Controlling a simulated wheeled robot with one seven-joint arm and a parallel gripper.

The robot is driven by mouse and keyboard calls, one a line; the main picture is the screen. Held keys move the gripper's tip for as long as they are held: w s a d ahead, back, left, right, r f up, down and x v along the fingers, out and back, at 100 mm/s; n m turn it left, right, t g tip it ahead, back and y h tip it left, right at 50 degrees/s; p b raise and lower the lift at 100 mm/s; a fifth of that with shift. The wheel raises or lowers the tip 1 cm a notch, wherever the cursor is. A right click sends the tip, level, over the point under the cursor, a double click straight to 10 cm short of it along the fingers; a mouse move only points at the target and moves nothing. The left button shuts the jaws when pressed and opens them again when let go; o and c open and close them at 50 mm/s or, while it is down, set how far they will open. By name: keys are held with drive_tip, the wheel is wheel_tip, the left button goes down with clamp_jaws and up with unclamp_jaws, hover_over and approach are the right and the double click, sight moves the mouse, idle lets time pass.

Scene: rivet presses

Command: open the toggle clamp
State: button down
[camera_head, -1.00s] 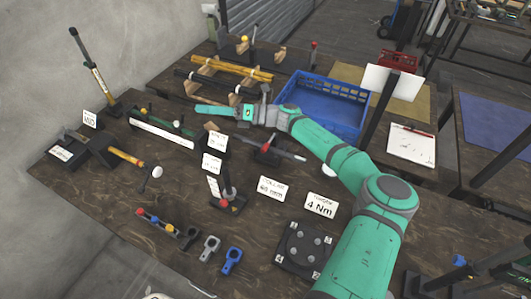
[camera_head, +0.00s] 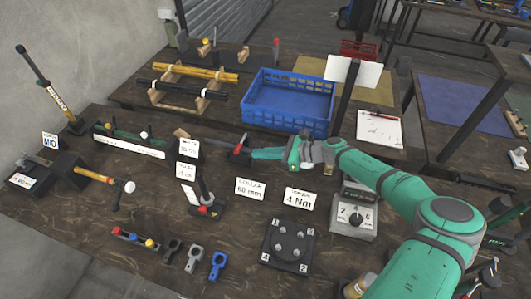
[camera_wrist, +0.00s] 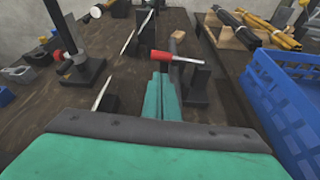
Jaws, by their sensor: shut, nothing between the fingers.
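A lever with a red grip, which looks like the toggle clamp's handle (camera_head: 237,151), is at the middle of the table in the head view. In the wrist view my fingertips (camera_wrist: 163,78) are just below the red grip. I cannot tell whether they touch it. The far side of the clamp is hidden.
A small black stand with an upright lever (camera_head: 207,207) is nearer the front. White label cards (camera_head: 250,188) stand beside it. A blue crate (camera_head: 288,108) is behind my gripper. A gauge box (camera_head: 354,213) sits under my arm.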

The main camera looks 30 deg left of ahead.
sight(241, 143)
drive_tip(key=x, duration=0.6)
idle(0.3)
